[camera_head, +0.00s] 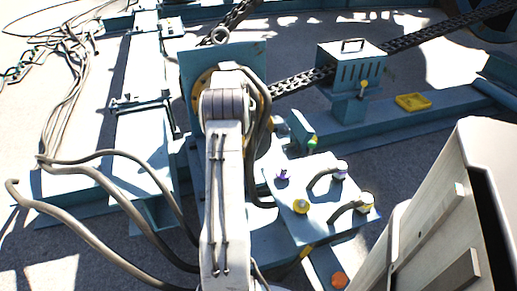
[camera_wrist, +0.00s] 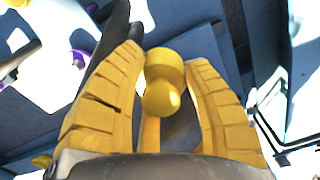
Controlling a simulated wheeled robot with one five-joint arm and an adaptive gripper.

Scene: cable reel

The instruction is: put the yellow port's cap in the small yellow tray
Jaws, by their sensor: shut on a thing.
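My gripper (camera_wrist: 166,60) shows in the wrist view with its two ridged yellow fingers on either side of a rounded yellow cap (camera_wrist: 164,82), shut on it. In the head view my arm hides the gripper and the held cap. The small yellow tray (camera_head: 413,102) lies on a teal beam at the upper right of the head view, well to the right of my arm. The yellow port (camera_head: 301,206) is on the white panel (camera_head: 322,205), right of my arm. A purple port (camera_head: 281,175) is above it.
Loose cables (camera_head: 110,200) lie at left. An orange knob (camera_head: 338,280) is near the bottom.

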